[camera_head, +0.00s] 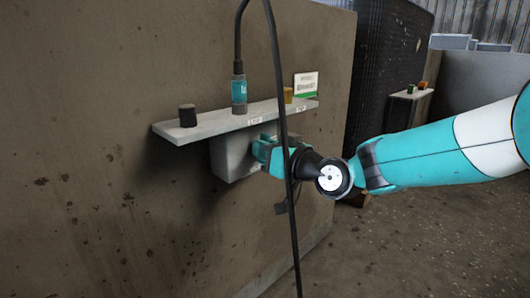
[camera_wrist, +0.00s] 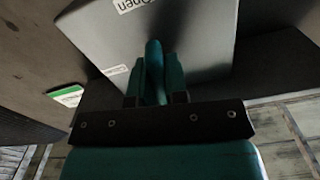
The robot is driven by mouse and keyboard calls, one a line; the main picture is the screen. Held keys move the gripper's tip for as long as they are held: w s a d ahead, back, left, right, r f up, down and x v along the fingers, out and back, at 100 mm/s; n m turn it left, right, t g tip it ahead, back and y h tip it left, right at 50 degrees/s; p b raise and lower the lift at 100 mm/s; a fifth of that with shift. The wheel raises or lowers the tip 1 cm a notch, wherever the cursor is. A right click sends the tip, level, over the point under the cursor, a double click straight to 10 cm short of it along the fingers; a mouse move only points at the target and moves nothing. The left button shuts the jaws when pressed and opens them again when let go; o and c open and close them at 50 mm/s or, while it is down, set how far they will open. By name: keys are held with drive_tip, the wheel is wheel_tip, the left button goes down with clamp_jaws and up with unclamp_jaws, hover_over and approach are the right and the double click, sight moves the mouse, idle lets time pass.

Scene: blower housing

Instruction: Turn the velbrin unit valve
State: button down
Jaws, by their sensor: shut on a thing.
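The valve unit is a grey box (camera_head: 229,160) fixed under a shelf on the brown wall. In the wrist view the box (camera_wrist: 205,35) fills the upper middle, with a white label reading "Open" near the top edge and a smaller label lower left. A teal valve handle (camera_wrist: 154,55) stands out from the box. My gripper (camera_wrist: 155,88) has its two teal fingers on either side of the handle and is shut on it. In the head view my gripper (camera_head: 266,153) is at the right side of the box and hides the handle.
The shelf (camera_head: 215,125) above carries a black knob (camera_head: 187,115), a teal cylinder (camera_head: 239,93) with a cable, a small yellow-brown piece (camera_head: 288,95) and a labelled card (camera_head: 306,84). A black cable (camera_head: 280,95) hangs in front of my gripper. Open floor lies at right.

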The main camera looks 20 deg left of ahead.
drive_tip(key=shift+f, duration=0.1)
drive_tip(key=c, duration=1.1)
unclamp_jaws()
drive_tip(key=shift+c, duration=0.2)
drive_tip(key=p+v, duration=0.1)
drive_tip(key=v, duration=1.6)
drive_tip(key=shift+d, duration=0.25)
drive_tip(key=shift+s, duration=0.1)
drive_tip(key=s+d+r+m+g+h+p, duration=0.1)
drive_tip(key=s+d+r+g+h+p, duration=0.2)
drive_tip(key=s+d, duration=0.4)
drive_tip(key=s+d+r+m+g+h+p, duration=0.1)
drive_tip(key=s+d+m+h+p, duration=0.15)
drive_tip(key=s+d+h, duration=0.35)
drive_tip(key=s+d+r+m+g+h+p, duration=0.1)
drive_tip(key=s+d+r+g+h+p, duration=0.15)
drive_tip(key=s+d, duration=0.5)
wheel_tip(320, 180, up, 37)
drive_tip(key=p, duration=3.8)
drive_tip(key=shift+s+h, duration=0.2)
drive_tip(key=shift+h, duration=0.25)
